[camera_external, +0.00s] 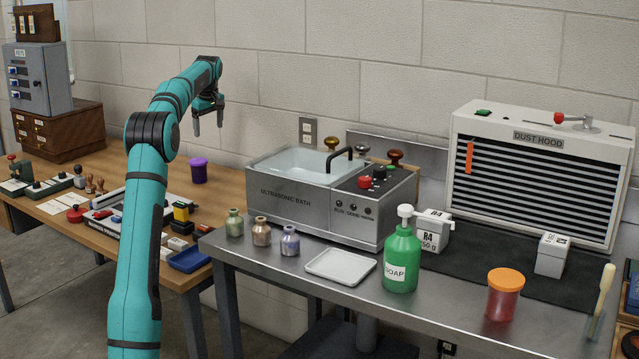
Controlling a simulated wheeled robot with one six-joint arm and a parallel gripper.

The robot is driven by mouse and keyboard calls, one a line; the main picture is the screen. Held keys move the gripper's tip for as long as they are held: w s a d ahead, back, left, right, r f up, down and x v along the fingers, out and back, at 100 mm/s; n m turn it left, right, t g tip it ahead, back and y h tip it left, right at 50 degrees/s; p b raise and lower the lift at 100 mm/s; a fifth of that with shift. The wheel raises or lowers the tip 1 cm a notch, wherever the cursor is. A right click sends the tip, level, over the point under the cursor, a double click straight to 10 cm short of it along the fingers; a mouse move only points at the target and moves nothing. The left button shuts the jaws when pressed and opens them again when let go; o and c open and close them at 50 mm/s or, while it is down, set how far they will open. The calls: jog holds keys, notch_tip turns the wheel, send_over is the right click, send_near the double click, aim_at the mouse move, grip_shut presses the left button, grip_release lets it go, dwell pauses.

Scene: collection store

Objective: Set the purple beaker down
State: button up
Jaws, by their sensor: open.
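The purple beaker (198,171) stands upright on the wooden table (228,181), toward its back right near the wall. My gripper (208,129) is open and empty in the air above the beaker, its fingers pointing down. There is a clear gap between the fingertips and the beaker's rim. Nothing covers the beaker.
Left of the ultrasonic bath (285,205), the wooden table holds stamps, a blue tray (189,259) and small boxes. The metal bench (440,310) carries several small jars, a white tray (341,265), a green soap bottle (401,260) and an orange-lidded jar (503,295).

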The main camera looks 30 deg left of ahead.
jog(key=s+d+r+m+t, duration=0.3)
jog(key=s+d+r, duration=0.3)
jog(key=d, duration=0.4)
jog(key=s+d+r+m+t+y, duration=0.1)
jog(key=s+d+r+m+t, duration=0.1)
jog(key=s+d+r, duration=0.65)
jog(key=s+d+r+m+t, duration=0.3)
jog(key=s+d+r, duration=0.1)
jog(key=d, duration=0.8)
jog(key=s+d+f+m+t+h, duration=0.1)
jog(key=s+d, duration=0.4)
jog(key=s, duration=0.5)
jog(key=s+d+f+m+t+h, duration=0.1)
jog(key=s+d+m+t, duration=0.3)
jog(key=s, duration=0.6)
jog(key=s+d+f+m+t+h, duration=0.1)
jog(key=s+d+f+m+t, duration=0.2)
jog(key=s+d, duration=0.5)
jog(key=shift+s+d+f, duration=0.15)
jog(key=shift+s+d, duration=0.1)
jog(key=shift+s, duration=0.7)
